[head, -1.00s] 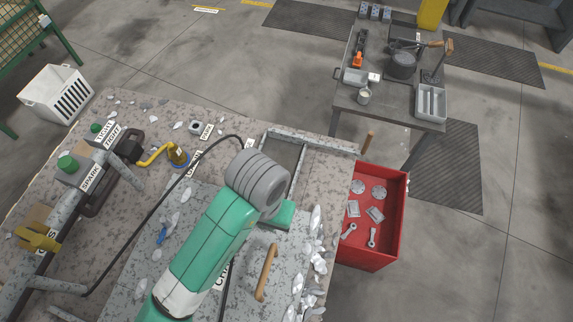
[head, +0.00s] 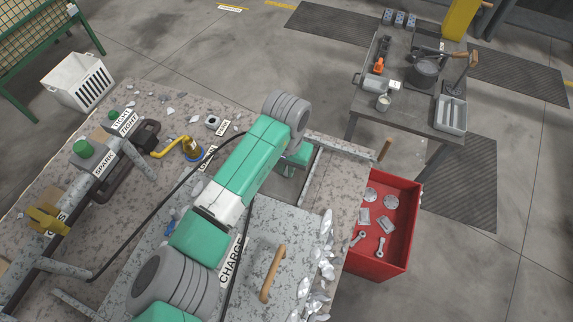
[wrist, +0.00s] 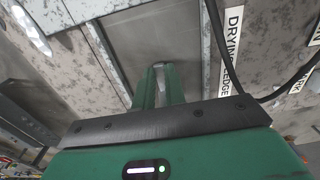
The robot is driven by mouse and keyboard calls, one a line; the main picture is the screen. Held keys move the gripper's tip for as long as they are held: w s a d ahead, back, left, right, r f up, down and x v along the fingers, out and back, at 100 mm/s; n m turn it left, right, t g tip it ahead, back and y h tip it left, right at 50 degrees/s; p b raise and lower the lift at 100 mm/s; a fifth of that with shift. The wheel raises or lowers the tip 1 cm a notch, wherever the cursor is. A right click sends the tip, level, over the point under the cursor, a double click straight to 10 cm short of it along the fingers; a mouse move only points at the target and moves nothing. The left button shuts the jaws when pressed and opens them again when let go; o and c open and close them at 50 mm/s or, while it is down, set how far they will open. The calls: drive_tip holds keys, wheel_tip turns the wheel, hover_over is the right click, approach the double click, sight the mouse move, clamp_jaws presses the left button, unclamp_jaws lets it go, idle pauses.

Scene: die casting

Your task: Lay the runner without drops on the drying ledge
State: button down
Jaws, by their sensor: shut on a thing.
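My gripper (wrist: 160,78) points down at a smooth grey panel framed by pale rails. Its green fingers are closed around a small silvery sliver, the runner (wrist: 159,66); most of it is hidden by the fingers. The panel, which looks like the drying ledge (wrist: 190,35), lies beneath and beyond the fingertips, with a "DRYING LEDGE" label (wrist: 232,50) beside it. I cannot tell whether the runner touches it. In the head view my arm covers much of this framed area, and only part of the gripper's green body (head: 300,156) shows.
Several silvery pieces (head: 326,245) line the speckled table's right edge. A wooden handle (head: 272,273) stands on the charge lid. A black cable crosses the table and passes near the gripper. A red crate (head: 385,255) with castings stands at the right.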

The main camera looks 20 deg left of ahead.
drive_tip(key=shift+f, duration=0.2)
drive_tip(key=shift+f, duration=0.1)
drive_tip(key=c, duration=1.5)
unclamp_jaws()
drive_tip(key=shift+o, duration=0.2)
